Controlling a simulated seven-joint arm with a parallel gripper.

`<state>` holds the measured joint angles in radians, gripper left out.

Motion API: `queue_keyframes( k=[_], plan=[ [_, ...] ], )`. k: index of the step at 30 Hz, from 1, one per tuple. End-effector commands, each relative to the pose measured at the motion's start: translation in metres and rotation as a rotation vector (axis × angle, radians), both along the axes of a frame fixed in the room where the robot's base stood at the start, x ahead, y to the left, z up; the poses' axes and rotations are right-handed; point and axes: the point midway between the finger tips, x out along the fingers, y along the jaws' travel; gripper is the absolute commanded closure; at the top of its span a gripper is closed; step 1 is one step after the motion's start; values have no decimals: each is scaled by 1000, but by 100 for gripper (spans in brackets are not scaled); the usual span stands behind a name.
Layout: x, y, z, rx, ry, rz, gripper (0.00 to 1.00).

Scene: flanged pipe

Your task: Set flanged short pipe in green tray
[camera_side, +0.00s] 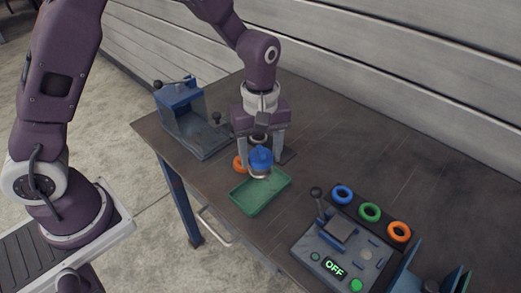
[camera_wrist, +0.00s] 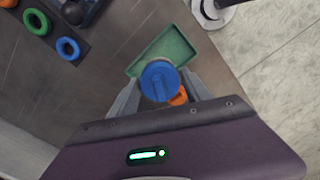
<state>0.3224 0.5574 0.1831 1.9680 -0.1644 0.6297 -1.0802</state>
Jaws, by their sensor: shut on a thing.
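My gripper (camera_side: 261,157) is shut on a blue round piece (camera_side: 260,158) with a ridge across its top and a paler lower rim; this looks like the flanged short pipe. It hangs upright just behind the green tray (camera_side: 247,203), close to its far edge. In the wrist view the blue piece (camera_wrist: 159,81) sits between the two fingers (camera_wrist: 157,95) and covers part of the green tray (camera_wrist: 174,46). The tray looks empty where it shows. Whether the piece is over the tray or beside it is hard to tell.
An orange ring (camera_side: 240,163) lies left of my gripper, partly hidden. A blue clamp fixture (camera_side: 186,118) stands at the back left. A control box (camera_side: 335,245) reading OFF, with blue, green and orange rings (camera_side: 370,212) behind it, is at the right. The table's right rear is bare.

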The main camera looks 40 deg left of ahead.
Motion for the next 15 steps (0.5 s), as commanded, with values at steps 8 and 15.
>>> queue_keyframes(
  k=[8,15],
  plan=[
    [0,0,-7,0,0,0,91],
    [0,0,-13,0,0,-1,91]
  ],
)
